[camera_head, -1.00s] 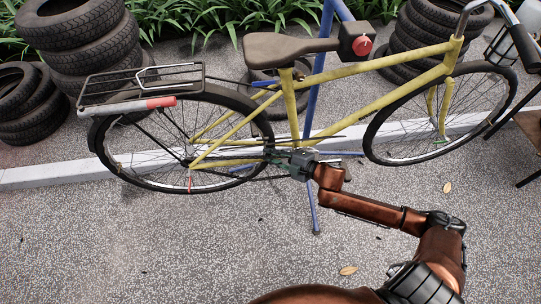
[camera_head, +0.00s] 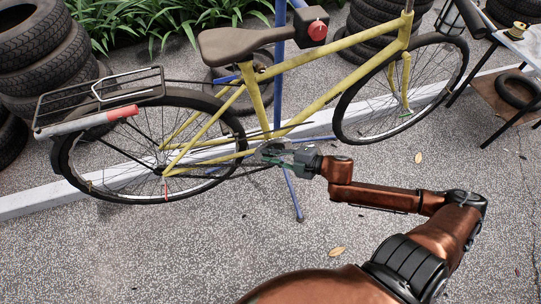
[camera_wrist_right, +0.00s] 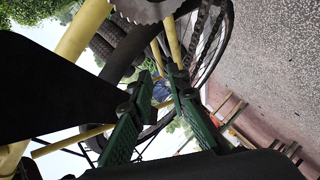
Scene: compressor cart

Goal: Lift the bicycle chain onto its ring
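A yellow bicycle (camera_head: 325,96) is held upright off a blue stand (camera_head: 280,75). My right gripper (camera_head: 272,160) is at the crank area, in front of the chainring. The toothed chainring (camera_wrist_right: 148,8) shows at the top of the right wrist view. The dark chain (camera_wrist_right: 203,25) hangs beside the ring, apart from its visible teeth, and runs down toward the tip of one finger. The green-padded fingers (camera_wrist_right: 160,80) are apart, with background visible between them. I cannot tell whether the chain touches that fingertip. My left gripper is not in view.
The rear wheel (camera_head: 150,150) is left of my right gripper and the front wheel (camera_head: 400,90) is right. Stacked tyres (camera_head: 40,50) stand behind on the left. A side table (camera_head: 520,45) is at the right edge.

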